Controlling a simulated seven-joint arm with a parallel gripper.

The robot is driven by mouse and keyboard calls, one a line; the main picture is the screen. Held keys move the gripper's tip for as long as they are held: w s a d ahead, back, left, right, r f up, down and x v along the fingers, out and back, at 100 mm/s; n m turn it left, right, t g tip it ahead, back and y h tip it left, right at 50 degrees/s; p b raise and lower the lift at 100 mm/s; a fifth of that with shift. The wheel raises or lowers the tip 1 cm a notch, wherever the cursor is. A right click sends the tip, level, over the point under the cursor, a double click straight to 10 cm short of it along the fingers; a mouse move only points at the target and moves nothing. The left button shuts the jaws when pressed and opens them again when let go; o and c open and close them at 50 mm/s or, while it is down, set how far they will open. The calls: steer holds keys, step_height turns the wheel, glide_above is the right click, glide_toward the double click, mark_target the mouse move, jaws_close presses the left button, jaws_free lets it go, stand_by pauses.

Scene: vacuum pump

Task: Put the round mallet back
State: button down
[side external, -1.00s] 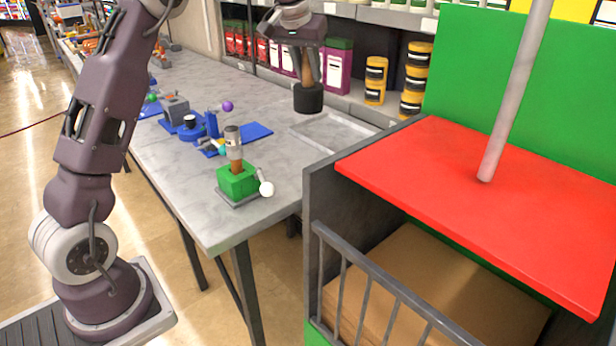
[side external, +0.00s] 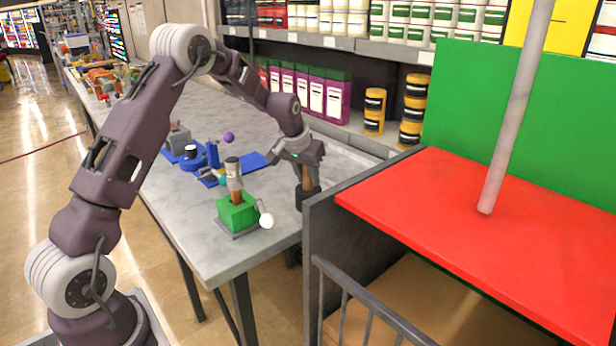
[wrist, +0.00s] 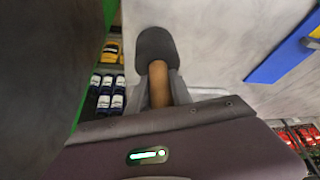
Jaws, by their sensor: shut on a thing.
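My gripper (side external: 305,164) is shut on the wooden handle of the round mallet (side external: 307,197), which has a dark cylindrical head. The mallet hangs head down near the right edge of the grey table. I cannot tell whether the head touches the table. In the wrist view the dark head (wrist: 155,45) and tan handle stick out beyond my fingers (wrist: 162,92). A shallow grey tray (side external: 352,160) lies on the table behind my gripper and is partly hidden by it.
A green block (side external: 237,213) holds an upright tool with a wooden lower part, beside a white ball (side external: 266,221). Blue fixtures (side external: 192,160) and a purple ball (side external: 229,137) are further back. A red-topped cabinet (side external: 480,220) with a dark side wall stands close right of the mallet.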

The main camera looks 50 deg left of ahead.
steer(key=shift+f, duration=0.1)
steer(key=c, duration=1.1)
jaws_free()
steer(key=shift+c, duration=0.2)
